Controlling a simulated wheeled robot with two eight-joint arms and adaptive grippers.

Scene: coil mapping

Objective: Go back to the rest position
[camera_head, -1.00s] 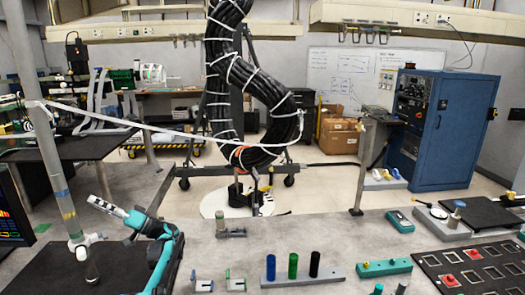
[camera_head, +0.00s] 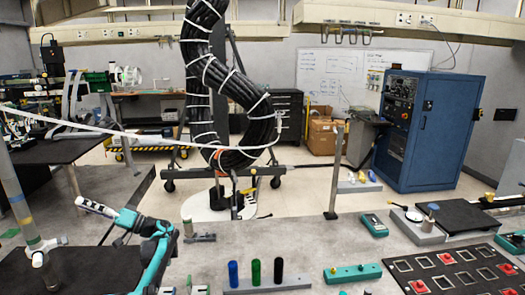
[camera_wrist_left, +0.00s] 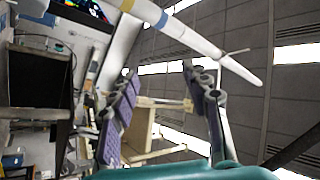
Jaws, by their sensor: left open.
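My left arm (camera_head: 155,250), teal and dark, rises from the bottom left of the head view. Its light-coloured end, with the left gripper (camera_head: 86,204), points up and left over the near table. In the left wrist view the left gripper (camera_wrist_left: 160,92) has its two dark padded fingers spread wide, with nothing between them. A white pole with blue and tan bands (camera_wrist_left: 180,30) crosses beyond the fingers there. My right gripper is not in view.
The worktable (camera_head: 290,235) bears blue, green and black cylinders (camera_head: 255,272) and a dark slotted board (camera_head: 455,270). A banded pole (camera_head: 22,205) stands left of my arm. Behind are a large black cable coil (camera_head: 225,90) and a blue cabinet (camera_head: 430,130).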

